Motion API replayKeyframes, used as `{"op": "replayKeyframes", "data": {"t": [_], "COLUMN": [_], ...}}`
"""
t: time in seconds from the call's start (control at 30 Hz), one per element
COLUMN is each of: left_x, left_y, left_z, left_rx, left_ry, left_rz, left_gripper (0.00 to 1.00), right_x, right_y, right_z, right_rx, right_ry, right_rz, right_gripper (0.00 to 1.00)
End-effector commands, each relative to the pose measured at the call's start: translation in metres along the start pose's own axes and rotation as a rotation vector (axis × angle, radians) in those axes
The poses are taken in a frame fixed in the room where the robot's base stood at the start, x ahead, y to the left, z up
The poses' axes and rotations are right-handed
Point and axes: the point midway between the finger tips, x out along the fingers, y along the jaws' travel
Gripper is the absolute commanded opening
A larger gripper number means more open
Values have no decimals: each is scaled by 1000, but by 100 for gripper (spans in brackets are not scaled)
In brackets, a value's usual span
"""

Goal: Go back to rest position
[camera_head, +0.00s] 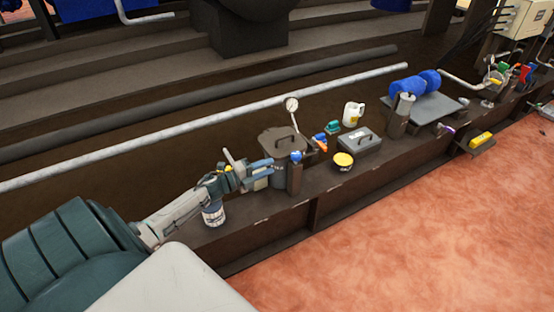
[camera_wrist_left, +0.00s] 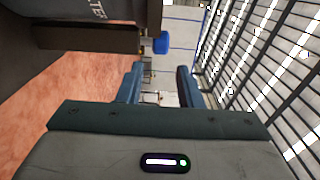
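My left gripper (camera_head: 262,172) reaches in from the left, low over the dark ledge. Its blue fingers point right, close to the grey lidded pot (camera_head: 283,143) and a dark post with a blue knob (camera_head: 295,157); I cannot tell if they touch either. In the left wrist view my left gripper (camera_wrist_left: 160,86) has its two fingers apart, with nothing seen between them. My right gripper is in neither view.
A white labelled can (camera_head: 213,214) stands below my left wrist. A grey toolbox (camera_head: 358,144), a yellow tub (camera_head: 343,161) and a white jug (camera_head: 353,113) stand farther right on the ledge (camera_head: 250,235). The orange floor (camera_head: 420,240) in front looks clear.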

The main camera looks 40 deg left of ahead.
Motion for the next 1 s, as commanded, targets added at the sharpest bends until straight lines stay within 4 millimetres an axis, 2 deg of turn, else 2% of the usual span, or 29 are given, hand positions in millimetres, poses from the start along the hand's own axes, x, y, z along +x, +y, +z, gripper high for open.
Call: {"op": "replayKeyframes", "data": {"t": [0.2, 0.77, 0.87, 0.97, 1.0], "left_x": [-12, -11, -8, -4, -4], "left_y": [0, 0, 0, -3, -7], "left_z": [0, -3, -22, -63, -84], "left_rx": [1, -7, -67, -212, -292], "left_ry": [1, -1, -11, -38, -55], "left_rz": [0, -3, -22, -61, -80], "left_gripper": [33, 33, 33, 33, 33], "right_x": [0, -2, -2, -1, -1], "right_y": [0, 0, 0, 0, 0], "right_z": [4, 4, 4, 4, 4], "right_rx": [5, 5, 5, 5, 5], "right_ry": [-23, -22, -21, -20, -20], "right_rz": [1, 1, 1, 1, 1], "right_gripper": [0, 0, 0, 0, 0]}}
